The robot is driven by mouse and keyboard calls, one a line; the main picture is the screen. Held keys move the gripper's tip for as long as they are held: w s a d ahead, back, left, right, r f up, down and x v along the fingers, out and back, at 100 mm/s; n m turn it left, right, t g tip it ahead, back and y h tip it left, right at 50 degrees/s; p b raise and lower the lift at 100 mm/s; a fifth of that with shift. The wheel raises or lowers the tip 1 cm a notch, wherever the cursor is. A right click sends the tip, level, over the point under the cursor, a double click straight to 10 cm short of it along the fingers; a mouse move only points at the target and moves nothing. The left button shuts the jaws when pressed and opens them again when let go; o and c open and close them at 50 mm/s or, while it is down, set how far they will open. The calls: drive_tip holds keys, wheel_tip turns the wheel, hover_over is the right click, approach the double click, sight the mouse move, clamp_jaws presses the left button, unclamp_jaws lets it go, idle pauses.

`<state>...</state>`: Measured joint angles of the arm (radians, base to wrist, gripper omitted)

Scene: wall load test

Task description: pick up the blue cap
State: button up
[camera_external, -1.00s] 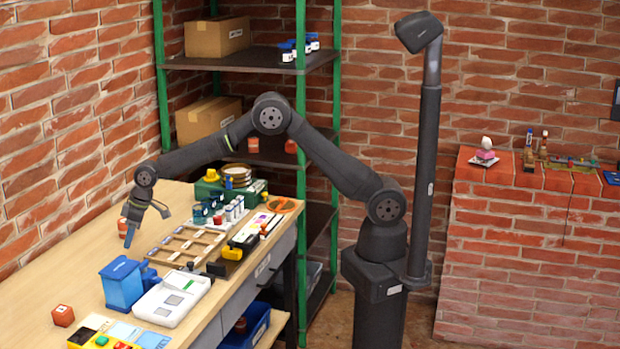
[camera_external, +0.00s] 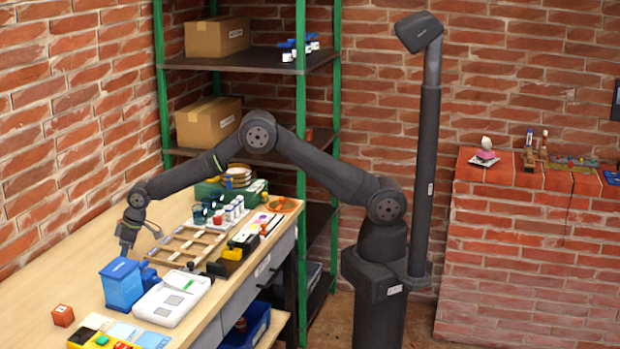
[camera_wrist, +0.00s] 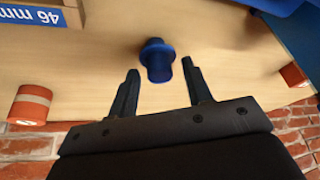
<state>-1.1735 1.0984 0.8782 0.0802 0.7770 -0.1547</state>
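The blue cap (camera_wrist: 157,60) stands on the wooden table in the wrist view, just beyond and between my fingertips. My gripper (camera_wrist: 160,78) is open, with one dark finger to each side of the cap and bare table visible between. The fingers do not appear to touch it. In the external view my gripper (camera_external: 126,252) hangs low over the table, behind the blue box, pointing down. The cap cannot be made out there.
A blue box (camera_external: 121,287) and a white device (camera_external: 172,299) stand in front of my gripper. A wooden frame tray (camera_external: 188,246) lies to its right. Bare table surrounds the cap.

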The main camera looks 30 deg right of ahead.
drive_tip(key=c, duration=0.8)
drive_tip(key=shift+r, duration=0.1)
drive_tip(key=shift+c, duration=0.2)
